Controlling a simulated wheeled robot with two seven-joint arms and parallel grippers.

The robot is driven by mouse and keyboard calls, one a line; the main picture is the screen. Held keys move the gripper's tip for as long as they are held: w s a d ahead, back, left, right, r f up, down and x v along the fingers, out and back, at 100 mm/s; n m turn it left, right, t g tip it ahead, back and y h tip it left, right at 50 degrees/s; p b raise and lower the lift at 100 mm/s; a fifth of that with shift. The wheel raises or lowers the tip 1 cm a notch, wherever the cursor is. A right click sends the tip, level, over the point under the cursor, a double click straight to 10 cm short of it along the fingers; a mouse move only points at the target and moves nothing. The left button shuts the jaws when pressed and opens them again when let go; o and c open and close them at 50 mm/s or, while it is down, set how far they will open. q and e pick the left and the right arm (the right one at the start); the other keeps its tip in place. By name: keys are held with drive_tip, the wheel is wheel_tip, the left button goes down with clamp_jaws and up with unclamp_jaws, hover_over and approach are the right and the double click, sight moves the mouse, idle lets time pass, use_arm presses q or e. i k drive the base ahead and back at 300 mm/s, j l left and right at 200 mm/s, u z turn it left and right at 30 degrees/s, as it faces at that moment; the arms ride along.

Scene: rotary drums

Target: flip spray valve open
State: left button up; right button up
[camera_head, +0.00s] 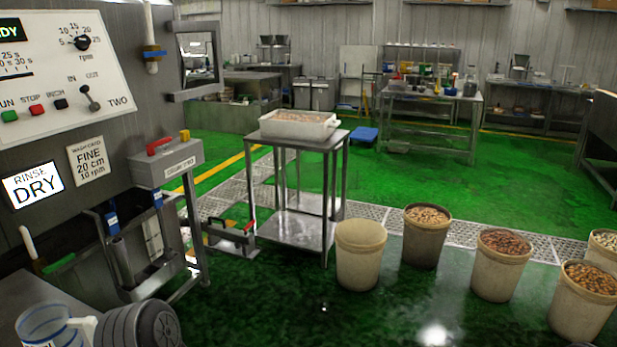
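A vertical white pipe (149,22) comes down from the top edge beside the control panel. A small valve with a brass-coloured body and a blue lever (154,53) sits on it; I take this to be the spray valve. The blue lever lies roughly level, across the pipe. The pipe's white lower end shows just below the valve. Neither of my grippers shows in the head view, and nothing is touching the valve.
The control panel (60,62) fills the upper left, with a dark-framed window (197,62) right of the valve. A grey box with red and yellow handles (168,163) juts out below. A clear jug (48,328) stands lower left. A steel table (335,140) and several buckets stand right.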

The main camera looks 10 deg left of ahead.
sight(157, 53)
drive_tip(key=i+l+u, duration=0.15)
drive_tip(key=i+u, duration=0.25)
drive_tip(key=i+l+u, duration=0.95)
drive_tip(key=l+u, duration=0.2)
drive_tip(key=i+l+z, duration=0.1)
drive_tip(key=i+l, duration=1.05)
drive_tip(key=i, duration=0.2)
drive_tip(key=i+l+z, duration=0.15)
drive_tip(key=i+l, duration=0.4)
drive_tip(key=i, duration=0.15)
